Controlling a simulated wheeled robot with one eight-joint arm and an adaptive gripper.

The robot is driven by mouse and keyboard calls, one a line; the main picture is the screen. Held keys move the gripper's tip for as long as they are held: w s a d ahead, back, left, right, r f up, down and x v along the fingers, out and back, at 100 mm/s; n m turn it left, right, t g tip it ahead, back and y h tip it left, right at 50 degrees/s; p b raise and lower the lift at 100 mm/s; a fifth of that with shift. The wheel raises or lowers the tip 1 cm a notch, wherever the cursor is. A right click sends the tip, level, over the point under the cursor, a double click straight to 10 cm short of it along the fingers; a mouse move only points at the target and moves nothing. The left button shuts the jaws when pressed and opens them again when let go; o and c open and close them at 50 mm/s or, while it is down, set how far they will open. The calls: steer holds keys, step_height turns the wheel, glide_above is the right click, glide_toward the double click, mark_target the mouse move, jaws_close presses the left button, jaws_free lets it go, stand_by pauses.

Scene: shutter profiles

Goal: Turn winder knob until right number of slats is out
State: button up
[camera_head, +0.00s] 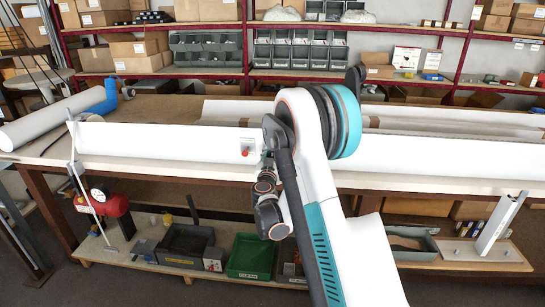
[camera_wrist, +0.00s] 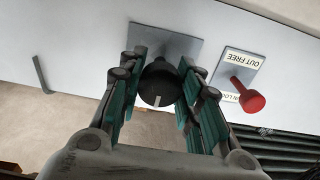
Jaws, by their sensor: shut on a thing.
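The winder knob (camera_wrist: 157,84) is dark and round, with a pale index mark, on a grey square plate (camera_wrist: 178,42) on the white housing. My gripper (camera_wrist: 160,70) is shut on the knob, one finger on each side. Right of it, a red-tipped lever (camera_wrist: 250,102) sticks out of a plate labelled "OUT FREE"; its other label is partly covered. The head view shows the long white housing (camera_head: 160,143) on the bench and the red lever tip (camera_head: 245,152). My arm hides the knob there. A dark ribbed surface, possibly slats (camera_wrist: 290,144), shows at the wrist view's lower right.
The long bench (camera_head: 130,164) carries a white roll (camera_head: 50,118) at left and long white profiles (camera_head: 455,150) at right. Below, a lower shelf holds a green bin (camera_head: 250,256) and a grey bin (camera_head: 187,245). Shelves with boxes stand behind.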

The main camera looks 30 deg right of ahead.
steer(key=shift+m, duration=0.3)
steer(key=m, duration=1.2)
steer(key=shift+m, duration=0.3)
stand_by(0.4)
steer(key=o, duration=1.1)
steer(key=v, duration=1.2)
